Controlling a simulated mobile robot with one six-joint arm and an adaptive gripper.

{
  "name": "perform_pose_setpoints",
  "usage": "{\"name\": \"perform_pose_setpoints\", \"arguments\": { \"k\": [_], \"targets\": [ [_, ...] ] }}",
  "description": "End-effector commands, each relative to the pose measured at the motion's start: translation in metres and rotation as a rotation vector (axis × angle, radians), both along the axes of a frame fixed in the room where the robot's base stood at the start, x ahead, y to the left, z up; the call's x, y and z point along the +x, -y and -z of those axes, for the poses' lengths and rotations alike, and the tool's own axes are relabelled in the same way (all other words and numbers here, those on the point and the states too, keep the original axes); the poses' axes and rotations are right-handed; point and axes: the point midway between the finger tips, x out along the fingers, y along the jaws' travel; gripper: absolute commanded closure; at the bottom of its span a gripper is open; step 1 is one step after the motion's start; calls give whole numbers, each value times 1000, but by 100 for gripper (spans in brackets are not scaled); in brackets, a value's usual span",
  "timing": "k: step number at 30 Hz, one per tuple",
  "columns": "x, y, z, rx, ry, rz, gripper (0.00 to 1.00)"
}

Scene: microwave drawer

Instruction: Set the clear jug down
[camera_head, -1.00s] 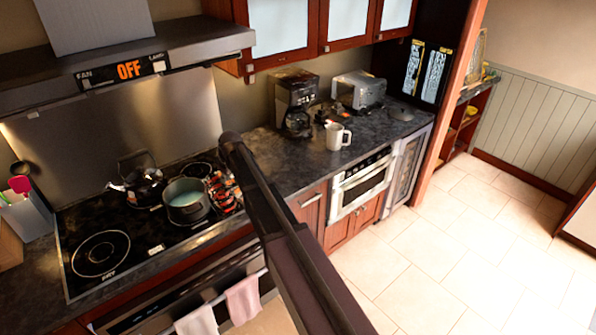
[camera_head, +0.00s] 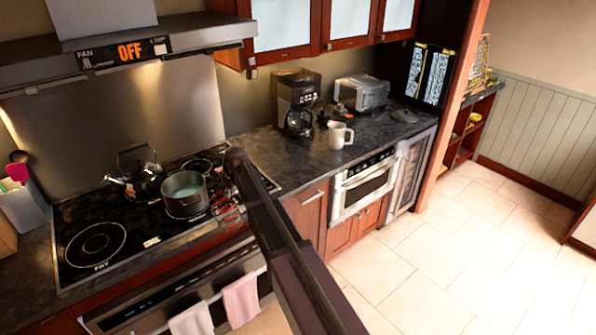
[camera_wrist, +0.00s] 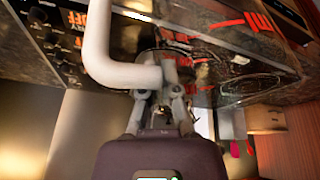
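The clear jug shows as a patch of see-through, distorted red and dark streaks (camera_head: 226,207) at the right end of the cooktop, partly behind my arm. In the wrist view its thick pale handle (camera_wrist: 98,40) crosses in front of the camera and bends toward my gripper (camera_wrist: 160,92). The fingers are close around the handle's end and appear shut on it. My gripper is hidden behind my arm in the head view. I cannot tell whether the jug's base touches the surface.
A pot (camera_head: 184,193) and a black kettle (camera_head: 141,182) stand on the cooktop (camera_head: 75,272), left of the jug. A coffee maker (camera_head: 296,95), white mug (camera_head: 340,135) and toaster (camera_head: 361,93) stand on the dark counter (camera_head: 315,160). The range hood (camera_head: 120,62) hangs above.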

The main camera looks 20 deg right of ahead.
Motion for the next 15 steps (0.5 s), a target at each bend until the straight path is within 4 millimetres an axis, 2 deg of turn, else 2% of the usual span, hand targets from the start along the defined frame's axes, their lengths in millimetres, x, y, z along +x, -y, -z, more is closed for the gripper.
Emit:
{"name": "perform_pose_setpoints", "arguments": {
  "k": [1, 6, 15],
  "targets": [
    [0, 0, 18, 0, 0, 0, 100],
    [0, 0, 45, 0, 0, 0, 100],
    [0, 0, 69, 0, 0, 0, 100]
  ]
}}
